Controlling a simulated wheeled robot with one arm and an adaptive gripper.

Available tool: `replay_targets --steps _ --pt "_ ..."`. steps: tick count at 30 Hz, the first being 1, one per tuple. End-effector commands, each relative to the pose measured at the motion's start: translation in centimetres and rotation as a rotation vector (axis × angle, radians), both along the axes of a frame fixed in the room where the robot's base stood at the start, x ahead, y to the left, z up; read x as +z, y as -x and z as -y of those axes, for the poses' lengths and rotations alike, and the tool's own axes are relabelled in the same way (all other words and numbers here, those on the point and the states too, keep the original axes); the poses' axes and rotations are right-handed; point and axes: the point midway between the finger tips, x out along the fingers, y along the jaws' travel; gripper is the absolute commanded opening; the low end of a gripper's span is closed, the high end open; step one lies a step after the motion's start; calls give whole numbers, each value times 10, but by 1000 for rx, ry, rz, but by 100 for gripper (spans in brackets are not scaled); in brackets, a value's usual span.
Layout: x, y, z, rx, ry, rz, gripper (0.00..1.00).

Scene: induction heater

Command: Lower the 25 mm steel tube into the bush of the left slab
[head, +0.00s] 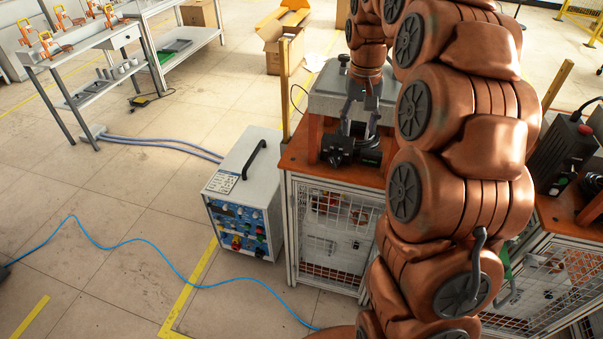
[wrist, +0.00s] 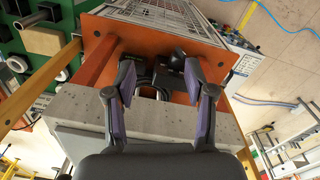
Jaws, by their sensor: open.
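My gripper (head: 361,122) hangs over the front part of the grey slab (head: 325,103) at the bench. In the wrist view my gripper (wrist: 160,78) is open, its two purple-lined fingers wide apart. The pale concrete slab (wrist: 85,112) crosses the picture below the fingertips. Between the fingers a small silvery curved piece (wrist: 151,93) shows at the slab's edge, touching neither finger. I cannot tell whether it is the steel tube or part of the bush. In the head view the fingers and arm hide this spot.
A black device (head: 352,152) sits on the orange bench top (head: 300,152) before the slab. Wooden posts (head: 285,95) rise beside it. A blue-panelled power unit (head: 240,195) stands left of the bench. Several grey cylinders (head: 122,70) stand on a shelf. The floor at left is mostly clear.

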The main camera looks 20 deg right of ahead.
Motion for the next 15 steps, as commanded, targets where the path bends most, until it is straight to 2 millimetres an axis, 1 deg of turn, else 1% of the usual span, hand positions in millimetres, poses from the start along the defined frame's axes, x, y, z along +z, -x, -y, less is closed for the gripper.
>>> replay_targets --steps 1,15 --pt "-8 -3 -5 12 -1 -2 54" --pt "-65 -29 -47 110 -4 -1 54"
